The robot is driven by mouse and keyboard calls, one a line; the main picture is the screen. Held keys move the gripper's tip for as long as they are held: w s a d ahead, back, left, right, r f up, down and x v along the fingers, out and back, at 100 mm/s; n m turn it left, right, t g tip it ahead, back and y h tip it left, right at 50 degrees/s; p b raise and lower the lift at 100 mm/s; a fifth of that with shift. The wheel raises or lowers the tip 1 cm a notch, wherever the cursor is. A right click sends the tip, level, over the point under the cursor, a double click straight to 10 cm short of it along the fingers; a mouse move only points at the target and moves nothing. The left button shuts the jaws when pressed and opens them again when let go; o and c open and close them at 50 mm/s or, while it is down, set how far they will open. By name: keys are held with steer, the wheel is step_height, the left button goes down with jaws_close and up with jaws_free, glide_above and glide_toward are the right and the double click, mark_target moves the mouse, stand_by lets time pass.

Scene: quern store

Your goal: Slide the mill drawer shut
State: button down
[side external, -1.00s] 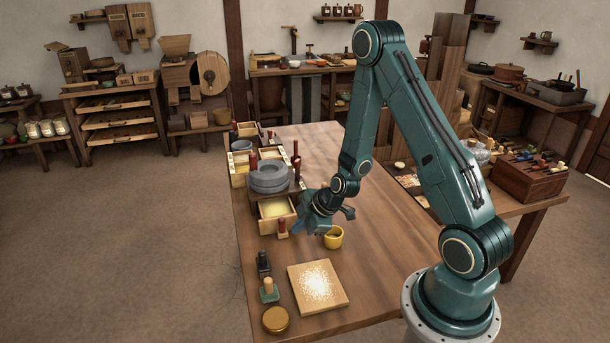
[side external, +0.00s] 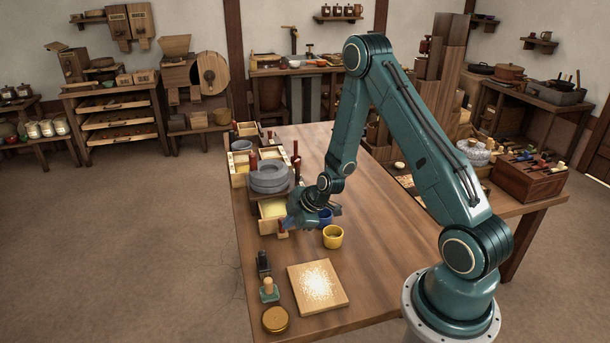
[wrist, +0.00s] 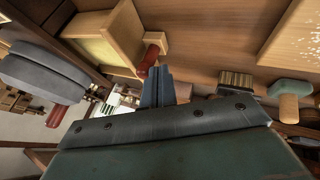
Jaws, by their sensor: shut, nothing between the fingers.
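The stone hand mill (side external: 269,178) stands near the table's left edge, with grey round stones on a dark base. Its pale wooden drawer (side external: 266,212) sticks out on the near side, with yellow meal inside. The drawer also shows at the top of the wrist view (wrist: 118,32), with a red handle (wrist: 147,62) on its front. My gripper (side external: 288,223) is at the drawer's front and is shut and empty. In the wrist view its fingertips (wrist: 158,72) are right by the handle; I cannot tell whether they touch. My gripper partly hides the drawer front in the side view.
A floury board (side external: 318,286), a green-based stamp (side external: 268,290), a dark brush (side external: 263,263) and a brass lid (side external: 275,320) lie nearer. The table's middle is clear.

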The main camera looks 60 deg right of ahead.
steer(key=shift+w+d, duration=0.1)
steer(key=shift+w+d, duration=3.5)
steer(key=shift+d, duration=0.05)
steer(key=shift+s, duration=0.15)
steer(key=shift+s+a, duration=0.4)
steer(key=shift+s+a+r, duration=0.15)
steer(key=shift+s+a, duration=0.75)
steer(key=shift+s, duration=0.25)
steer(key=v, duration=1)
steer(key=shift+s+a+r, duration=0.1)
steer(key=shift+a, duration=0.1)
